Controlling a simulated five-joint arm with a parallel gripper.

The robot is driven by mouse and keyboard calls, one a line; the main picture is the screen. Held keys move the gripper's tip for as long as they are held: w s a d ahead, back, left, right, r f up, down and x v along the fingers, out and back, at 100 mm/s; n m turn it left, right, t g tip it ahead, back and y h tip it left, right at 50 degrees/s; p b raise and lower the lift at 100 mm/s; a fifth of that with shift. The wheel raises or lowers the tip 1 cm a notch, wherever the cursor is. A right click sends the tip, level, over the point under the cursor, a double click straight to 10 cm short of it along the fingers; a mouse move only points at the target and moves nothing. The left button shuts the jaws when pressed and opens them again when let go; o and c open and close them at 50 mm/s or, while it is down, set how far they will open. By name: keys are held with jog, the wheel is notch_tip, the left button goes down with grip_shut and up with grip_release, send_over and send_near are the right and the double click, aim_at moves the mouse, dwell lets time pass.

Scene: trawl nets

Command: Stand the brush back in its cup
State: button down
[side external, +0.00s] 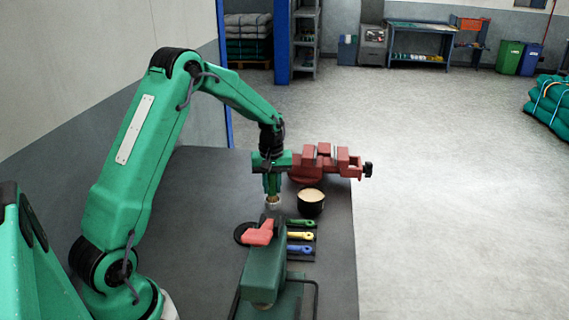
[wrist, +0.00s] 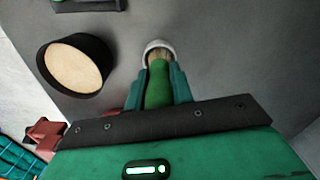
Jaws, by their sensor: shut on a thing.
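My gripper (side external: 271,188) points down and is shut on the brush. In the wrist view the brush's green handle (wrist: 158,85) lies between the two green fingers, with its tan bristles (wrist: 159,54) beyond the fingertips. The small white cup (wrist: 156,43) shows around and behind the bristles. In the side view the cup (side external: 272,206) is right under my gripper, with the bristles at its mouth. The brush looks about upright. I cannot tell how deep the bristles are in the cup, as the handle and fingers hide part of it.
A black bowl with tan contents (side external: 311,200) stands close to the right of the cup. A red vise (side external: 322,165) is behind. The bench's left part is clear.

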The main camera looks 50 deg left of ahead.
jog(key=shift+f, duration=0.4)
jog(key=shift+f, duration=0.1)
jog(key=c, duration=1.2)
grip_release()
notch_tip(320, 180, up, 12)
jog(key=shift+f, duration=0.1)
jog(key=shift+r, duration=0.2)
